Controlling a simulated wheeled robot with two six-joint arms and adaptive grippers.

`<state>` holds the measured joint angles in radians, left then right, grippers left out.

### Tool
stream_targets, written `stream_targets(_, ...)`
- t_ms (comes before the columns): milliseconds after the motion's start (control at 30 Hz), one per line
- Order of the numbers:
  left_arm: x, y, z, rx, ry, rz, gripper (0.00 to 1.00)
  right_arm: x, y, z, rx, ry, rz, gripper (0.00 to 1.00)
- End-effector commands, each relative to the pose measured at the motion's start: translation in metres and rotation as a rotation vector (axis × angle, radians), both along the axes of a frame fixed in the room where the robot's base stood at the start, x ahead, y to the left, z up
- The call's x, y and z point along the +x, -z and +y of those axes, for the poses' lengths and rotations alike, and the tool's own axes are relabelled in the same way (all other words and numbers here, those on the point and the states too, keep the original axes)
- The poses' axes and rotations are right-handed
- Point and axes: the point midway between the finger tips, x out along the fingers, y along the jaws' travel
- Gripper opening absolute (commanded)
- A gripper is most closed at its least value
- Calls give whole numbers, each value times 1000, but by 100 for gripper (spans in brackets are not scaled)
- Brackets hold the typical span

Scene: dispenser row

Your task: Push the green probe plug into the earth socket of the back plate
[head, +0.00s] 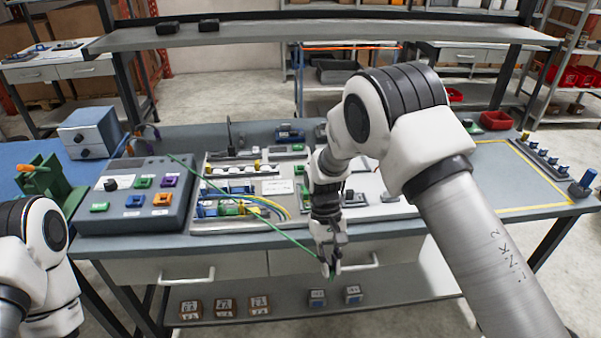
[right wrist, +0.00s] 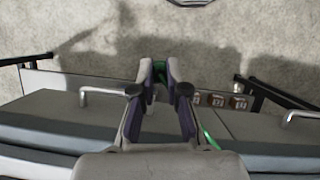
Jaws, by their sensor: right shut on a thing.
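My right gripper (head: 330,268) is shut on the green probe plug, low in front of the table's front edge, over the drawers. In the right wrist view the plug (right wrist: 160,70) shows as a bit of green between the fingertips of my gripper (right wrist: 160,78); most of it is hidden. Its green cable (head: 245,212) runs taut up to the left. The back plate (head: 237,226) lies on the table, with rails, coloured terminals and yellow-green wires; my right arm covers part of its right side. I cannot tell which socket is earth. My left gripper is not in view.
A dark grey tester box (head: 180,212) with coloured sockets stands left of the plate. A blue-grey box (head: 90,132) and a green stand (head: 45,180) are farther left. Drawer handles (head: 187,276) stick out near my right gripper. Small boxes (head: 224,308) sit on the lower shelf.

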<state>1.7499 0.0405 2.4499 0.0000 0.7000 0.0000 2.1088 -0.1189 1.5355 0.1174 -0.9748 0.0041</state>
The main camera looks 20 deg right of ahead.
Motion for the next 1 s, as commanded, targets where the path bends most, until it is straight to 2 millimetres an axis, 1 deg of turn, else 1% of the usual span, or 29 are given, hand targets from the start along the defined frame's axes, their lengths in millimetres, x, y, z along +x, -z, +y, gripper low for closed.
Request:
stream_targets(700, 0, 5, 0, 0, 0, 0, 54, -1, 15, -1, 0, 0, 4, 0)
stream_targets(1000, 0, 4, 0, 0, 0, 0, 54, -1, 15, -1, 0, 0, 4, 0)
